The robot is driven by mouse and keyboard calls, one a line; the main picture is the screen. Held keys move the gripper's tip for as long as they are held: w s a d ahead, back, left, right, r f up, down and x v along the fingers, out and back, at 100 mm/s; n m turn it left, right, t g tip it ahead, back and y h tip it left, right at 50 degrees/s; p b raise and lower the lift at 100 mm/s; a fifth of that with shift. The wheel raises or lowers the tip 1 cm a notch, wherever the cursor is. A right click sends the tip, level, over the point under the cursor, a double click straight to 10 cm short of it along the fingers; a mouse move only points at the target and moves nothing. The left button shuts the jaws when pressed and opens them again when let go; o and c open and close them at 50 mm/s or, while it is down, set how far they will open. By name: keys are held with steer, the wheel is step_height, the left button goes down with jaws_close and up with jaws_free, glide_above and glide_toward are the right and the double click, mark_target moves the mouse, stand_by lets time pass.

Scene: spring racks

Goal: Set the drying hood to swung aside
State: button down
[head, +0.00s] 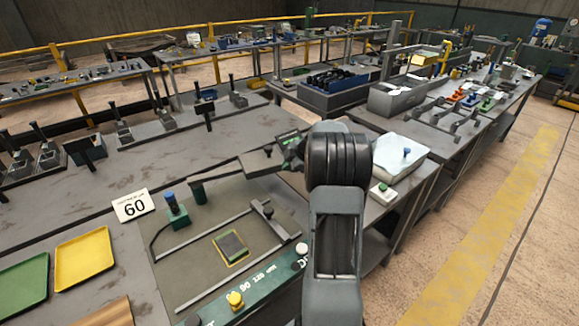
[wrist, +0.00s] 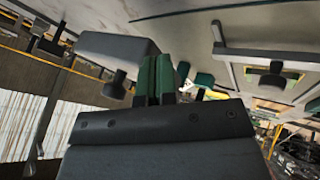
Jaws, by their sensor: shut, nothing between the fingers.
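The drying hood appears to be the dark grey box (head: 262,162) on a thin arm from a dark green post (head: 197,192). It stands out to the right of the post, behind the framed green plate (head: 231,246) and not over it. My gripper (head: 284,141) is beside the hood's right end, partly hidden by my own wrist. In the wrist view the green fingers (wrist: 155,78) are together and empty. The grey hood (wrist: 112,48) with its dark knob (wrist: 117,86) is just left of them. I cannot tell whether they touch.
A yellow tray (head: 84,258) lies farther left. A white pad with a blue knob (head: 400,158) is right of my arm. The floor at right is clear.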

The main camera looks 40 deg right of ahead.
mark_target(280, 155)
steer(key=shift+w, duration=0.1)
steer(key=shift+n+g+y, duration=0.3)
steer(key=shift+n+y, duration=0.1)
steer(key=shift+n, duration=0.4)
steer(key=w+d, duration=0.1)
steer(key=w, duration=0.1)
steer(key=w+d, duration=0.1)
steer(key=w, duration=0.2)
steer(key=w+d, duration=0.1)
steer(key=w, duration=0.1)
steer(key=shift+w, duration=0.15)
steer(key=shift+w+r, duration=0.2)
steer(key=shift+w, duration=0.05)
steer(key=shift+r, duration=0.1)
